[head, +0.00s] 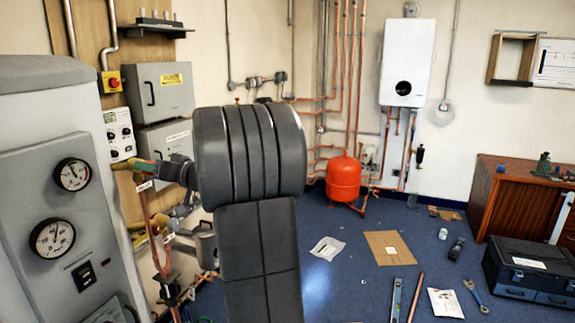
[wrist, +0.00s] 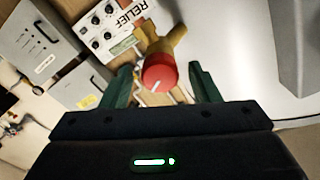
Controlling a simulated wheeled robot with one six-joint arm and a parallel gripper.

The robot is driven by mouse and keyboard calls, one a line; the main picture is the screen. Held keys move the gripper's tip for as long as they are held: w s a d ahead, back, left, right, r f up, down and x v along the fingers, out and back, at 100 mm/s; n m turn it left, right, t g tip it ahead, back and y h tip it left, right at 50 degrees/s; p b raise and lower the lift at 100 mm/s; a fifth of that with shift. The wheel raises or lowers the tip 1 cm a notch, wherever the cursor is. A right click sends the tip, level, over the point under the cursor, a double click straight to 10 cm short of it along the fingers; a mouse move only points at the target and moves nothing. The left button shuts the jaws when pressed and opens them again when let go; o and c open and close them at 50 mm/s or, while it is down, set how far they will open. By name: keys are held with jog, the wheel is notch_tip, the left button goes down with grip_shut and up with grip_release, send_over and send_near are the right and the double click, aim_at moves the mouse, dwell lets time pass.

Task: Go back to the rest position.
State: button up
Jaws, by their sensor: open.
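In the wrist view a red round knob (wrist: 158,73) with a white pointer line sits on a brass valve body (wrist: 174,40). A white panel marked RELIEF (wrist: 118,22) with dials is behind it. My gripper (wrist: 160,80) is open, with one green finger on each side of the knob and visible gaps to both. Nothing is held. In the head view my arm fills the middle and reaches left, with my gripper (head: 152,168) beside the brass fitting (head: 128,164) near the gauge cabinet. The red knob is not clear there.
The grey cabinet (head: 30,190) with gauges stands close on the left, with copper pipes (head: 150,225) below my gripper. A red tank (head: 343,180) and white boiler (head: 406,62) are at the back. Tools, cardboard (head: 389,247) and a toolbox (head: 530,270) lie on the right floor.

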jog(key=s+d+n, duration=0.2)
jog(key=d+n, duration=0.1)
jog(key=d, duration=0.2)
jog(key=shift+s+d+p, duration=0.2)
jog(key=shift+d+p, duration=0.1)
jog(key=shift+p, duration=0.1)
jog(key=shift+d, duration=0.1)
dwell(0.4)
